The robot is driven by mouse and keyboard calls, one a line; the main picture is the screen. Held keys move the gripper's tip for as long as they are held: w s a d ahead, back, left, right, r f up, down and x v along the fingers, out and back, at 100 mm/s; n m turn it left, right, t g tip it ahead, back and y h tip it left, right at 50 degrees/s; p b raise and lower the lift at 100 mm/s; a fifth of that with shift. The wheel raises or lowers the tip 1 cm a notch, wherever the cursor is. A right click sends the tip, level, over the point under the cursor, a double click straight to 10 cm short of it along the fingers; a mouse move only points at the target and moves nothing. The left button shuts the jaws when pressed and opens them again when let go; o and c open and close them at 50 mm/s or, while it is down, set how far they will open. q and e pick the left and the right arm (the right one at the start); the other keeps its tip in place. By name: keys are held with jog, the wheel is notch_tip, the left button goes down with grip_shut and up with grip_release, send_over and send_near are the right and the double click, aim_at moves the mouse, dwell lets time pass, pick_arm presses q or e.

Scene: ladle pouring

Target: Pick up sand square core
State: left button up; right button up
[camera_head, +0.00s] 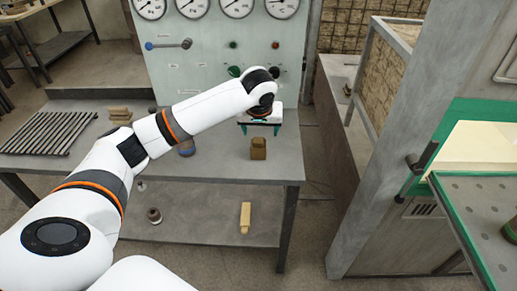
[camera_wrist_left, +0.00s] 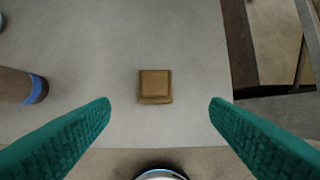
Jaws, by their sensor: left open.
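The sand square core (camera_head: 258,148) is a small tan-brown block standing on the grey table (camera_head: 222,168) near its right end. In the left wrist view the core (camera_wrist_left: 155,86) shows from above, between and ahead of the two green fingers. My left gripper (camera_head: 260,129) is open and empty above and behind the core in the head view, apart from it. Its fingers (camera_wrist_left: 160,104) are spread wide in the wrist view, and neither touches the core. My right gripper is not in view.
A slatted rack (camera_head: 42,133) and stacked brown blocks (camera_head: 120,114) are farther left. A gauge panel (camera_head: 220,50) stands behind the table. A tan block (camera_head: 245,217) is on the lower shelf.

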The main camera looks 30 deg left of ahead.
aim_at(258, 142)
pick_arm(q)
jog(key=x, duration=0.6)
jog(key=shift+f, duration=0.1)
jog(key=shift+s+a+x, duration=0.1)
jog(key=shift+a+x, duration=0.05)
jog(key=shift+x, duration=1.2)
jog(key=shift+s+a+x, duration=0.1)
jog(key=shift+x, duration=1.3)
jog(key=c, duration=1.2)
